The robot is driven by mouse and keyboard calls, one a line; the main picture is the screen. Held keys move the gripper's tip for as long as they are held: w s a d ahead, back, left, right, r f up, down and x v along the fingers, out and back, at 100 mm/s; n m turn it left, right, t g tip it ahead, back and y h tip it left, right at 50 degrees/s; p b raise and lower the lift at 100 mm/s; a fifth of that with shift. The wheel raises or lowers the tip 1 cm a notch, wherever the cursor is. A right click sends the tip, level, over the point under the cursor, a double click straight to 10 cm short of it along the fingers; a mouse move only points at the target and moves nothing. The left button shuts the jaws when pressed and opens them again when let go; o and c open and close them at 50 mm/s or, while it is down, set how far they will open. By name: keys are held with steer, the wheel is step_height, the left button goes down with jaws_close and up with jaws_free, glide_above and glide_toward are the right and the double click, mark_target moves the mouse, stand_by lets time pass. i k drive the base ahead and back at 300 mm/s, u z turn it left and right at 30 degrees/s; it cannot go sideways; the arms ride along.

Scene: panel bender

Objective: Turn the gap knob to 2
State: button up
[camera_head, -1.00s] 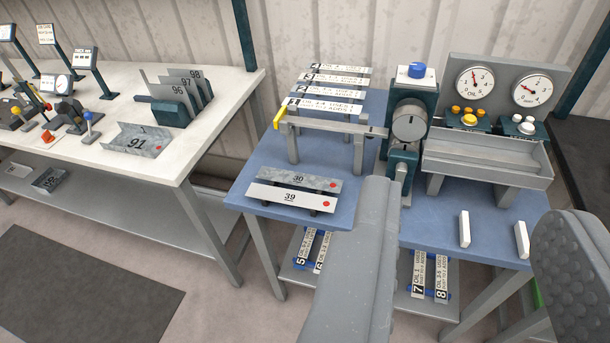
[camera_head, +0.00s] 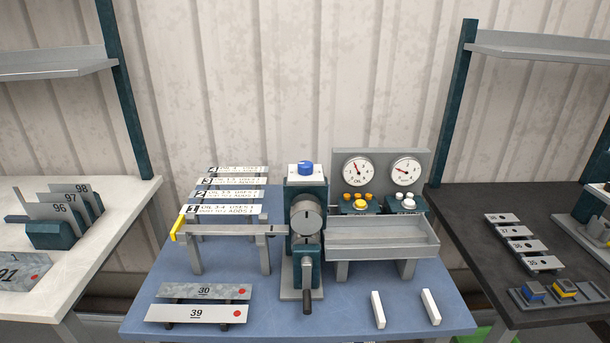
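The panel bender (camera_head: 305,235), dark teal with a round grey disc (camera_head: 307,218) on its front, stands on the blue table in the middle. On top of it a blue knob (camera_head: 306,167) sits on a white plate (camera_head: 294,171). This looks like the gap knob, but its marks are too small to read, so its setting cannot be told. A crank handle with a dark grip (camera_head: 307,299) hangs below the disc. My gripper does not show in this view, and nothing touches the knob.
Right of the bender are two gauges (camera_head: 358,170) (camera_head: 407,171), yellow and white buttons, and a grey tray (camera_head: 381,238). Labelled strips (camera_head: 230,195) lie on a rack at left. Plates 30 (camera_head: 204,291) and 39 (camera_head: 196,313) lie in front. Side benches flank the blue table (camera_head: 262,313).

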mark_target(305, 168)
steer(key=z, duration=0.1)
steer(key=i, duration=1.8)
steer(key=u, duration=0.65)
